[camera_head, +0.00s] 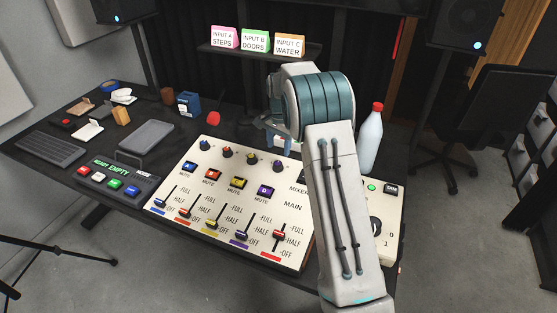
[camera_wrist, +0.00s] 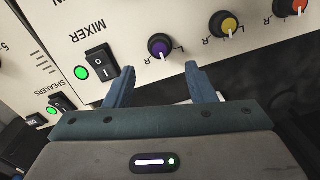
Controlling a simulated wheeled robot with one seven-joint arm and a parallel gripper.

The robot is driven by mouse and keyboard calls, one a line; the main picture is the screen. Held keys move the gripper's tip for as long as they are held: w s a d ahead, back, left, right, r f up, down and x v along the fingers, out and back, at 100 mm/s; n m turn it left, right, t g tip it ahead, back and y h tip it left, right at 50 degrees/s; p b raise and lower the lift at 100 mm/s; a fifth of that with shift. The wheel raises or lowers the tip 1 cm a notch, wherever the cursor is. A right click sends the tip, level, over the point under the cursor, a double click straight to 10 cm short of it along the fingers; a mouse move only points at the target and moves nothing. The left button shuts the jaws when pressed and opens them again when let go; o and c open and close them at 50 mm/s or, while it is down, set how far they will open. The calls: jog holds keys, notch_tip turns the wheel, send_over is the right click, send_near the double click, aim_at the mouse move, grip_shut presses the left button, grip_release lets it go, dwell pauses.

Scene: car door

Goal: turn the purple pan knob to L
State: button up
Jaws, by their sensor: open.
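The purple pan knob (camera_wrist: 160,46) is a round dark knob with a purple cap and a white pointer mark. In the wrist view its mark points toward the bottom of the picture, and an L is printed to its right. My gripper (camera_wrist: 158,70) is open and empty. The knob appears just beyond and between its two blue fingertips, apparently untouched.
The yellow knob (camera_wrist: 228,25) and red knob (camera_wrist: 290,6) sit in the same row. A black mixer switch (camera_wrist: 101,61) with a green light lies beside the left finger. Sliders and mute buttons fill the mixer panel (camera_head: 290,255). A white bottle (camera_head: 369,140) stands behind my arm.

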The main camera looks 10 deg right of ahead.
aim_at(278, 163)
notch_tip(278, 163, down, 7)
jog(key=shift+a+f+p, duration=0.1)
jog(key=shift+p, duration=0.2)
jog(key=c, duration=1)
